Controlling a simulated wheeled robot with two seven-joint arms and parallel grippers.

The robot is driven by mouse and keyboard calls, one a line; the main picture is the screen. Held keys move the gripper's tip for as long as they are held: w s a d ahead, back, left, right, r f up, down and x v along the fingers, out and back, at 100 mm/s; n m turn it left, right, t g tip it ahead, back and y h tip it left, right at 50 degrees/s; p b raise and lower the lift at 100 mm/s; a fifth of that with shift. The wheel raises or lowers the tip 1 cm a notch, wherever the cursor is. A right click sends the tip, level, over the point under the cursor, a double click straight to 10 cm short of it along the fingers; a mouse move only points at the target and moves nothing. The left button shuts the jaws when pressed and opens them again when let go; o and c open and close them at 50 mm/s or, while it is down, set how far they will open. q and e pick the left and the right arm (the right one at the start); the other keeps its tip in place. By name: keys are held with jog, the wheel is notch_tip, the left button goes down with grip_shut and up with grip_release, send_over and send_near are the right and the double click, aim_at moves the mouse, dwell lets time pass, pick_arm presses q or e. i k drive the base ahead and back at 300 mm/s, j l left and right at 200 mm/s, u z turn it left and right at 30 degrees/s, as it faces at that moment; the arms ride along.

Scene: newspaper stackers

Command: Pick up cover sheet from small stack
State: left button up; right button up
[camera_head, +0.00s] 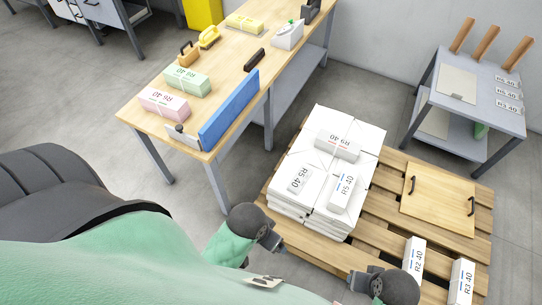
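White paper stacks (318,212) stand side by side on a wooden pallet (378,235), with labelled white bundles on top: R9 40 (338,145), R5 40 (299,180) and another (344,190). A flat pale sheet (457,84) lies on the grey side table (481,102) at right. I cannot tell which sheet is the cover sheet. My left gripper (273,241) is low, in front of the near side of the stacks. My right gripper (360,282) is near the pallet's front edge. Neither visibly holds anything; their finger gaps are too small to judge.
A wooden board with two handles (437,196) and bundles R2 40 (411,263) and R3 40 (461,284) lie on the pallet's right. A workbench (226,95) with coloured bundles and a blue panel (229,108) stands behind left.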

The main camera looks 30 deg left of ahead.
aim_at(300, 178)
jog(key=u, duration=0.7)
jog(key=k+l+u, duration=0.1)
jog(key=l+u, duration=0.35)
jog(key=k+l+u, duration=0.15)
jog(key=u, duration=0.3)
jog(key=k+l+u, duration=0.25)
jog(key=u, duration=0.25)
jog(key=k+l+u, duration=0.1)
jog(key=k+l, duration=0.35)
jog(key=k+l+u, duration=0.1)
jog(key=k+l, duration=0.25)
jog(key=k, duration=0.3)
